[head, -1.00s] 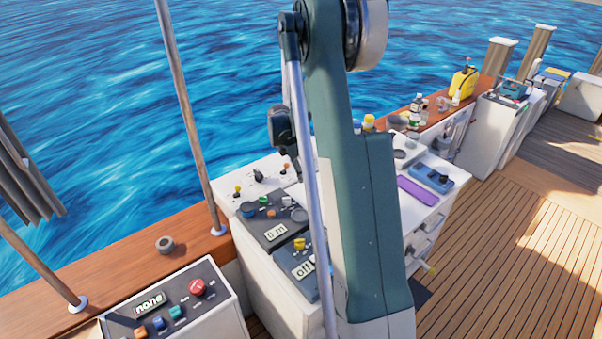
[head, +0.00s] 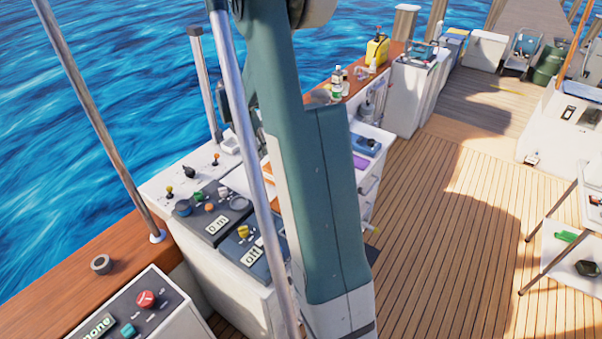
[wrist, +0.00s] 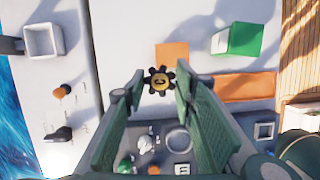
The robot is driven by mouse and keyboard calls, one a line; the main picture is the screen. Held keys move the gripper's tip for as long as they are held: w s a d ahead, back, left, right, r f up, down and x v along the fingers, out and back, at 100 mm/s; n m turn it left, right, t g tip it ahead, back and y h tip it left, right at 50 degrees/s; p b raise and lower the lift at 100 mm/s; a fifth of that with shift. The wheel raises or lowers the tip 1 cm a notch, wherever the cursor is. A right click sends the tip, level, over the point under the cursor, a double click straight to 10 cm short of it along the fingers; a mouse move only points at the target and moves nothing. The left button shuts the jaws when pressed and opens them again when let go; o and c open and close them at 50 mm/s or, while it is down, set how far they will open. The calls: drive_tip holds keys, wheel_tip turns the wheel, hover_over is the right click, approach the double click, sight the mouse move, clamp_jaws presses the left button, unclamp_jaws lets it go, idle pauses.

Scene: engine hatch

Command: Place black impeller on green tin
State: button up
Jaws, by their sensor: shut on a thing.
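My gripper (wrist: 160,88) is pointed at a pale bench top in the wrist view. Its two green fingers are shut on the black impeller (wrist: 150,85), a toothed black wheel with a yellowish centre, held at the fingertips. A box-shaped green tin (wrist: 254,41) with a whitish side is at the upper right in the wrist view, apart from the impeller. In the head view my own arm hides the gripper and impeller, and I cannot make out the tin there.
An orange square (wrist: 172,55) and an orange strip (wrist: 245,87) lie on the bench. A white square container (wrist: 43,40) is at upper left. Control panels (head: 215,215) with knobs stand beside the wooden rail (head: 50,295). Open deck (head: 440,260) lies to the right.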

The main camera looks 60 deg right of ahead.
drive_tip(key=s+d+r, duration=0.3)
drive_tip(key=s, duration=0.5)
drive_tip(key=s+d+r+n+b, duration=0.1)
drive_tip(key=s+d+r, duration=0.1)
drive_tip(key=s, duration=0.7)
drive_tip(key=shift+d+r, duration=0.4)
drive_tip(key=shift+r, duration=0.4)
drive_tip(key=shift+f, duration=0.1)
drive_tip(key=shift+f+b, duration=0.35)
drive_tip(key=shift+f, duration=2.5)
drive_tip(key=shift+f, duration=2.1)
drive_tip(key=shift+f, duration=0.15)
drive_tip(key=o, duration=0.9)
